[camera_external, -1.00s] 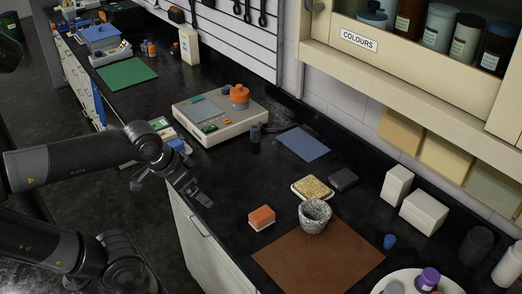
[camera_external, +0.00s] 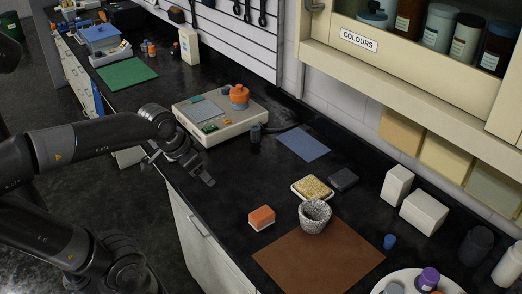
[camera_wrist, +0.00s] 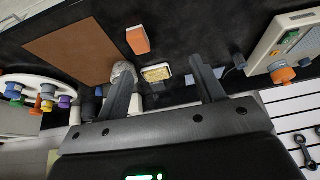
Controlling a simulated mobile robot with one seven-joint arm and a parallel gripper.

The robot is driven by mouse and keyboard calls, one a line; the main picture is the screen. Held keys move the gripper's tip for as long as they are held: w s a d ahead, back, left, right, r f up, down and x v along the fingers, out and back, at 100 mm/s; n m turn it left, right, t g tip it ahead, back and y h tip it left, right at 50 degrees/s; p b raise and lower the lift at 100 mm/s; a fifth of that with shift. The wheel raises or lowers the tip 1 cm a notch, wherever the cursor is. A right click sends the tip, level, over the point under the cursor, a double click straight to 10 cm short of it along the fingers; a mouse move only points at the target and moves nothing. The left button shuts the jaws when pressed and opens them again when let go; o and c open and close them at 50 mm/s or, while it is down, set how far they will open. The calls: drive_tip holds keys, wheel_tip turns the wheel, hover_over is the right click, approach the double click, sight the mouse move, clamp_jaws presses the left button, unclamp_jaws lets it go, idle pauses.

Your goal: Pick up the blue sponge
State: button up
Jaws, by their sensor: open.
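No block in view is clearly a blue sponge. An orange and white sponge-like block (camera_external: 261,217) lies on the black counter near its front edge; it also shows in the wrist view (camera_wrist: 138,40). A dark grey block (camera_external: 343,178), perhaps slate blue, lies behind it, right of a yellow sponge (camera_external: 312,188) on a pale dish. The yellow sponge shows in the wrist view (camera_wrist: 157,73) between my fingers' outlines. My gripper (camera_external: 180,172) is open and empty, above the counter's front edge, left of these blocks. It also shows in the wrist view (camera_wrist: 160,62).
A speckled mortar (camera_external: 315,216) stands at a brown mat (camera_external: 310,262). A flat blue cloth (camera_external: 303,144) lies behind. A scale-like device (camera_external: 222,118) with an orange-topped item stands close behind my gripper. White boxes (camera_external: 424,213) stand right. The counter between gripper and orange block is clear.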

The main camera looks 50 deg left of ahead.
drive_tip(key=w+a+f, duration=0.1)
drive_tip(key=w+a, duration=0.2)
drive_tip(key=a, duration=0.3)
drive_tip(key=w+a+f+g, duration=0.1)
drive_tip(key=w+a, duration=0.2)
drive_tip(key=a, duration=0.4)
drive_tip(key=w+a+f, duration=0.1)
drive_tip(key=w+a, duration=0.2)
drive_tip(key=a, duration=0.3)
drive_tip(key=s+a+f, duration=0.1)
drive_tip(key=a+f, duration=0.3)
drive_tip(key=a, duration=0.6)
drive_tip(key=s+a+f, duration=0.2)
drive_tip(key=a+f, duration=0.1)
drive_tip(key=a, duration=0.6)
drive_tip(key=shift+n, duration=0.4)
drive_tip(key=x, duration=0.2)
drive_tip(key=a+x, duration=0.1)
drive_tip(key=x, duration=0.2)
drive_tip(key=shift+w+a, duration=0.1)
drive_tip(key=shift+w, duration=0.05)
drive_tip(key=shift+w+a+x, duration=0.1)
drive_tip(key=shift+x, duration=1.45)
drive_tip(key=shift+w+a+x, duration=0.1)
drive_tip(key=shift+x, duration=1.4)
drive_tip(key=shift+r, duration=0.1)
drive_tip(key=c, duration=1.1)
